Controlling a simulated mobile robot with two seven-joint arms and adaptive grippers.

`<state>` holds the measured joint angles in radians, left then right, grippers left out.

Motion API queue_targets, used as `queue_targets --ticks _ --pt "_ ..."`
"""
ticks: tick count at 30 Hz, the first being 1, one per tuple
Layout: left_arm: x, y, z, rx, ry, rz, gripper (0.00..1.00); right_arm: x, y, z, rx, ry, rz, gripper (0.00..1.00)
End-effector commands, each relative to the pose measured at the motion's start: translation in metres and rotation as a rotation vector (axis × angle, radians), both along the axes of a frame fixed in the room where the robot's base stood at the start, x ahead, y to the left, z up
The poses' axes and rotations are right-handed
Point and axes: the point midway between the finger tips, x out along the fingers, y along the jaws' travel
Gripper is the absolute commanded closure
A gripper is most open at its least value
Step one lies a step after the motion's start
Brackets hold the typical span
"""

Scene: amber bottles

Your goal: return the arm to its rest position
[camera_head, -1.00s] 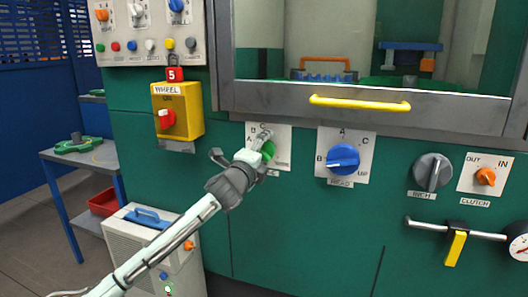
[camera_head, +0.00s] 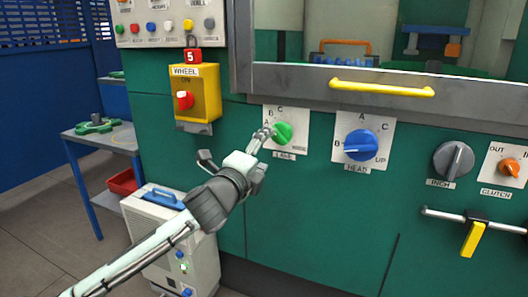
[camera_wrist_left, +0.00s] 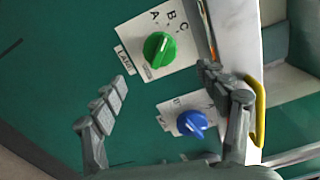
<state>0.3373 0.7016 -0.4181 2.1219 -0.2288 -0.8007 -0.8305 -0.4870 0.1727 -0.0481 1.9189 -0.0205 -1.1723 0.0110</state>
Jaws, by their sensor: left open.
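My left arm comes in from the lower left in the head view. Its gripper (camera_head: 237,146) is open and empty, in front of the green panel, with one finger reaching near the green knob (camera_head: 284,133). In the left wrist view, the open fingers (camera_wrist_left: 163,76) stand on either side of a clear gap. The green knob (camera_wrist_left: 160,49) shows beyond the fingertips, on a white plate marked A, B, C, and looks apart from them. The blue knob (camera_wrist_left: 192,123) shows between the fingers, lower down. My right gripper is not in view.
The yellow wheel switch box (camera_head: 205,95) stands out from the panel, left of the gripper. The blue head knob (camera_head: 362,145), grey inch knob (camera_head: 453,160) and yellow-handled lever (camera_head: 473,239) are to the right. A yellow bar handle (camera_head: 382,88) is above. A grey-white cabinet (camera_head: 150,222) stands below left.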

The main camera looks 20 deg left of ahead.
Motion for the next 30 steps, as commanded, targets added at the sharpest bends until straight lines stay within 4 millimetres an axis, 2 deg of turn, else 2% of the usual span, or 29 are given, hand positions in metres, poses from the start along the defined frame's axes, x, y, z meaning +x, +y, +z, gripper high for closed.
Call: queue_targets --ticks 12,14,16,17,20,23,24,26,30 --pt "0.000 0.000 0.000 0.000 0.000 0.001 0.25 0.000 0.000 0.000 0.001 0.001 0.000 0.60" --pt "0.000 0.001 -0.004 -0.010 0.008 0.004 0.25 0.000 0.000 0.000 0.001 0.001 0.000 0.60" --pt "-0.001 0.003 -0.019 -0.050 0.038 0.016 0.25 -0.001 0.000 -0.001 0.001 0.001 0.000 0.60" --pt "-0.002 0.005 -0.030 -0.078 0.062 0.026 0.25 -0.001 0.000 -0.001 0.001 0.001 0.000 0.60" --pt "-0.011 0.013 -0.083 -0.222 0.171 0.081 0.25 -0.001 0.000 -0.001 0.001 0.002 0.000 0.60" --pt "-0.031 0.023 -0.154 -0.413 0.312 0.174 0.25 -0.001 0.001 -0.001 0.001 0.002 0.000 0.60" --pt "-0.042 0.027 -0.184 -0.488 0.370 0.220 0.25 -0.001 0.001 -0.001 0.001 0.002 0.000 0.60" --pt "-0.062 0.032 -0.225 -0.596 0.449 0.293 0.25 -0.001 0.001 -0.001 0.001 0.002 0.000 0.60" --pt "-0.120 0.040 -0.316 -0.825 0.617 0.484 0.25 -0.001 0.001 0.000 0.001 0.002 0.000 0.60"
